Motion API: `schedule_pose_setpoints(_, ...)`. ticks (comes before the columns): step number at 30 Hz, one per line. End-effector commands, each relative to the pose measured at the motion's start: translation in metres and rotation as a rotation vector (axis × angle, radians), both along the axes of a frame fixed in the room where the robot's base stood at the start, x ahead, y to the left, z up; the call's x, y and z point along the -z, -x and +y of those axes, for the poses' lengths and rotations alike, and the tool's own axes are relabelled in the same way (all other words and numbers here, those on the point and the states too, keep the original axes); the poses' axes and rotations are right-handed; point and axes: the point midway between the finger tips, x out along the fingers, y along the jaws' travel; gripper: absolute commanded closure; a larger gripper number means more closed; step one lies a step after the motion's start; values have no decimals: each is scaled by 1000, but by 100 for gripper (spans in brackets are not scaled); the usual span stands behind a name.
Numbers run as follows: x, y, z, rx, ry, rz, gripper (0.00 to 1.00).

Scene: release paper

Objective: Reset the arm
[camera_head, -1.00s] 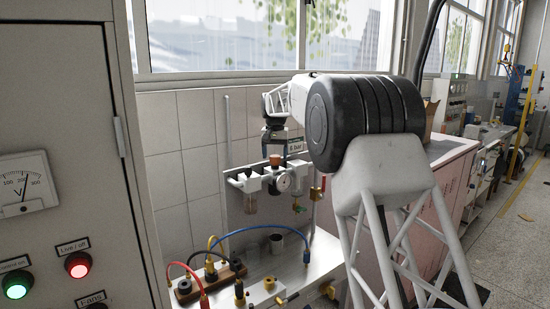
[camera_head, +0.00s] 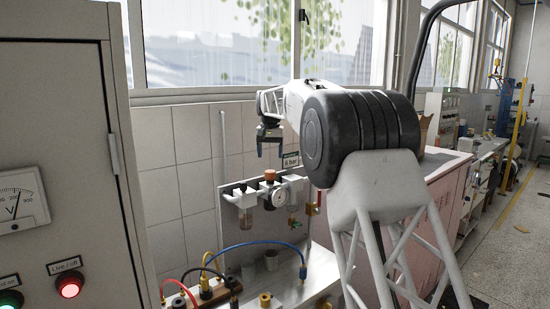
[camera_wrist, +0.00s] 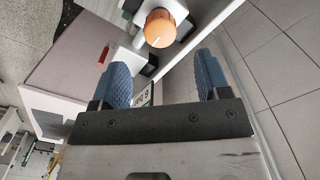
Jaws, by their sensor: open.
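My gripper (camera_head: 271,153) is open and empty, pointing down in the head view. It hangs above the orange-brown knob (camera_head: 270,175) of a wall-mounted air regulator unit, with a gap between them. In the wrist view my gripper (camera_wrist: 162,64) shows two blue ridged fingers spread apart with nothing between them. The knob (camera_wrist: 160,28) lies beyond the fingertips there, with a white mark on its top. A round pressure gauge (camera_head: 282,197) sits below the knob in the head view.
A grey cabinet (camera_head: 70,130) with a voltmeter (camera_head: 18,200) and a red button (camera_head: 69,285) stands at left. A small pressure sign (camera_head: 291,160) is close beside my gripper. Tiled wall stands behind.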

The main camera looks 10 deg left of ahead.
Motion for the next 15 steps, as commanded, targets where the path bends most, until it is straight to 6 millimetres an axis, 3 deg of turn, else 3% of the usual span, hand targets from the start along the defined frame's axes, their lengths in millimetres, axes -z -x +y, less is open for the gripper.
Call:
schedule_pose_setpoints(8,-9,14,-16,3,-2,-7,31)
schedule_pose_setpoints(15,-25,49,-49,5,-7,-24,31)
